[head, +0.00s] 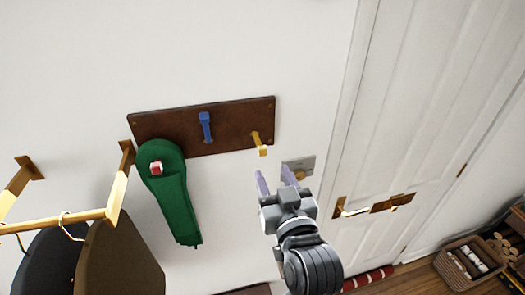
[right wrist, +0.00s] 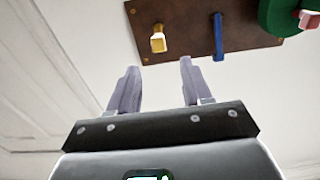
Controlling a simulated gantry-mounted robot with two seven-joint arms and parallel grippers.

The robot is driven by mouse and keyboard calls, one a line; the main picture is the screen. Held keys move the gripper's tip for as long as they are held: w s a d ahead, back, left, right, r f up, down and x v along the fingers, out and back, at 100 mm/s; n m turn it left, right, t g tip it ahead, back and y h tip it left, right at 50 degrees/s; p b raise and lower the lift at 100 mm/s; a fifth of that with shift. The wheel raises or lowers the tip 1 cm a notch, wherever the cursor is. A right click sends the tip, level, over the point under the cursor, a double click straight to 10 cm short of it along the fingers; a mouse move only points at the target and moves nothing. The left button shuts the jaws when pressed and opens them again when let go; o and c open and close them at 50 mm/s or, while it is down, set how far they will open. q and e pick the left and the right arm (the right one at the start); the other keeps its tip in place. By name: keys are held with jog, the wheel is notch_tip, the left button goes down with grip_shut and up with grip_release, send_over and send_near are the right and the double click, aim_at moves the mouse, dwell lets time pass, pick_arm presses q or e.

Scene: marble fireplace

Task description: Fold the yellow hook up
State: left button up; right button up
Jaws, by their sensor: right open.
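The yellow hook (head: 260,144) is at the right end of a dark brown board (head: 228,127) on the wall. It hangs folded down, its tip angled out and downward. In the right wrist view the yellow hook (right wrist: 158,39) lies beyond the fingers, between their lines. My right gripper (head: 276,181) is open and empty, below and slightly right of the hook, apart from it. Its two pale purple fingers also show in the right wrist view (right wrist: 156,88). My left gripper is not in view.
A blue hook (head: 205,126) is folded up mid-board. A green cloth item (head: 170,190) hangs from a red hook (head: 156,168) at the left. A brass rail (head: 85,217) with dark garments stands lower left. A switch plate (head: 299,167) and a white door (head: 420,100) are at the right.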

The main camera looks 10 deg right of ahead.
aim_at(264, 153)
jog(key=w, duration=0.2)
jog(key=w+p, duration=0.1)
jog(key=w, duration=0.2)
jog(key=w+a+p, duration=0.1)
jog(key=w, duration=0.2)
jog(key=shift+w+r, duration=0.1)
jog(key=shift+w, duration=0.85)
jog(key=shift+c, duration=0.7)
grip_shut()
